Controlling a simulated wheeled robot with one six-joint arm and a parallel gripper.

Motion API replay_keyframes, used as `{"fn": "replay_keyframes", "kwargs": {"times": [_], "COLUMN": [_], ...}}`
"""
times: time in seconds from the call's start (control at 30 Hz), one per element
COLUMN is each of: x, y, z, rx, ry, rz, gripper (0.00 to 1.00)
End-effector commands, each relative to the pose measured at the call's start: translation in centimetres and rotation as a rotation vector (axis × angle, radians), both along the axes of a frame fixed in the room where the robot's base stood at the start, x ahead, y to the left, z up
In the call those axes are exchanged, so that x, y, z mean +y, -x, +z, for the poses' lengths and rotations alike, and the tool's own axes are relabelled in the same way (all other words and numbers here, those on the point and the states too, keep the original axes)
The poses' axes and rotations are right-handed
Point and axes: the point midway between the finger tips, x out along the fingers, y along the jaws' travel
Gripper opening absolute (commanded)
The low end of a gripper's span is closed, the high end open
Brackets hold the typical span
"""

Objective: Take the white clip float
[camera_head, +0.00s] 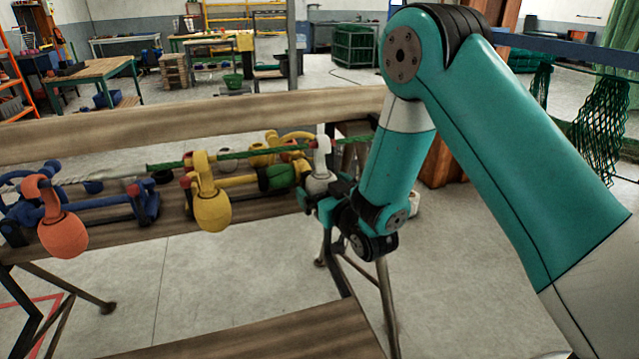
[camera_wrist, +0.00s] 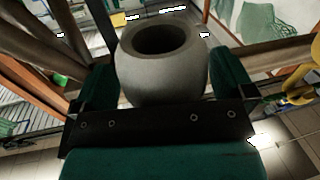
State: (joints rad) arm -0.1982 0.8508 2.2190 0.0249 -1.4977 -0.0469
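The white clip float (camera_head: 319,184) is a pale rounded bulb under a white clip (camera_head: 322,154). The clip is on a green rope above a wooden beam. My gripper (camera_head: 325,197) is at the bulb, below the clip. In the wrist view the float (camera_wrist: 160,80) shows as a grey-white rounded body with a round dark opening, between the two teal fingers of my gripper (camera_wrist: 162,88). My wrist partly hides the lower bulb in the head view.
Green and yellow pieces (camera_head: 277,177) lie close to the white float's left. A wooden plank (camera_head: 250,335) is in front. Green netting (camera_head: 598,125) hangs at the right.

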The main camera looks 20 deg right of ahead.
Motion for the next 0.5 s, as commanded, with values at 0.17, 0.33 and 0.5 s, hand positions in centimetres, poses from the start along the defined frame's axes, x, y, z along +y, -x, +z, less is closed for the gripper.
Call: {"fn": "replay_keyframes", "kwargs": {"times": [0.17, 0.33, 0.5], "x": [0.27, 0.17, 0.06], "y": [-0.01, -0.01, -0.01], "z": [0.01, 0.05, 0.15], "rx": [-0.001, -0.002, -0.002], "ry": [0.000, 0.000, 0.000], "rz": [0.004, 0.002, 0.001], "gripper": [0.61, 0.50, 0.50]}}
